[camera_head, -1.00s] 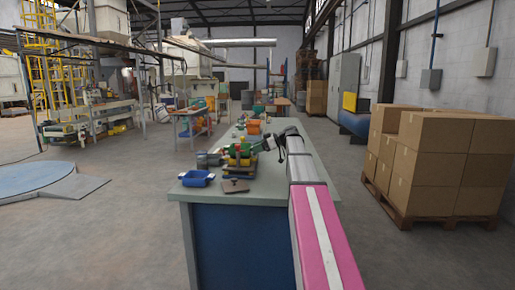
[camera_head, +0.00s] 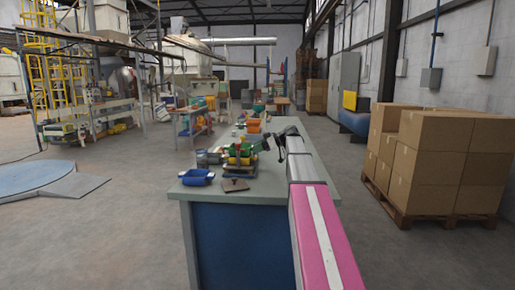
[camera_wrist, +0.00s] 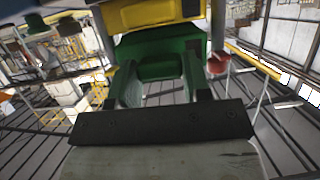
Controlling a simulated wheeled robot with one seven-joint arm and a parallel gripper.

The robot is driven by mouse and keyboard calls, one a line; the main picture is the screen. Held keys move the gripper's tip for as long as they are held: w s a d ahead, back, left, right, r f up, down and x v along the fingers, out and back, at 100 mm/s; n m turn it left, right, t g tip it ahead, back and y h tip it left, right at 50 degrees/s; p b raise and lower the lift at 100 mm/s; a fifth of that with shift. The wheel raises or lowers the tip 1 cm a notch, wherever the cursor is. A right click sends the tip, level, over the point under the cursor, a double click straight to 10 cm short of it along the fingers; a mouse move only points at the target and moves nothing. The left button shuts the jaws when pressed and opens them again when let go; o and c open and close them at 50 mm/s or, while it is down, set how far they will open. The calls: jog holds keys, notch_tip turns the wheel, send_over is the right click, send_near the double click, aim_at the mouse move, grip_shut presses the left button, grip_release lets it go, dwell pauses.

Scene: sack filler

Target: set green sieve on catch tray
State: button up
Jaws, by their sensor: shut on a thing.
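The green sieve (camera_wrist: 165,62) fills the upper middle of the wrist view, with a yellow part above it. My gripper (camera_wrist: 162,88) is shut on it. In the head view the green sieve (camera_head: 241,150) is small, at the left end of my arm, over a stack with yellow parts on the near part of the bench. A dark, low tray-like base (camera_head: 240,173) lies under the stack; I cannot tell surely whether it is the catch tray. Whether the sieve touches what is below is too small to tell.
A blue bin (camera_head: 197,177) and a flat brown piece (camera_head: 235,185) lie at the bench's near left. A grey cylinder (camera_head: 208,158) stands left of the stack. An orange bin (camera_head: 253,126) is farther back. The bench top (camera_head: 285,190) is bare at the near right.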

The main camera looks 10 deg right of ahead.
jog(key=shift+f, duration=0.45)
dwell(1.1)
jog(key=o, duration=1.4)
jog(key=shift+r, duration=0.15)
jog(key=shift+r, duration=3.85)
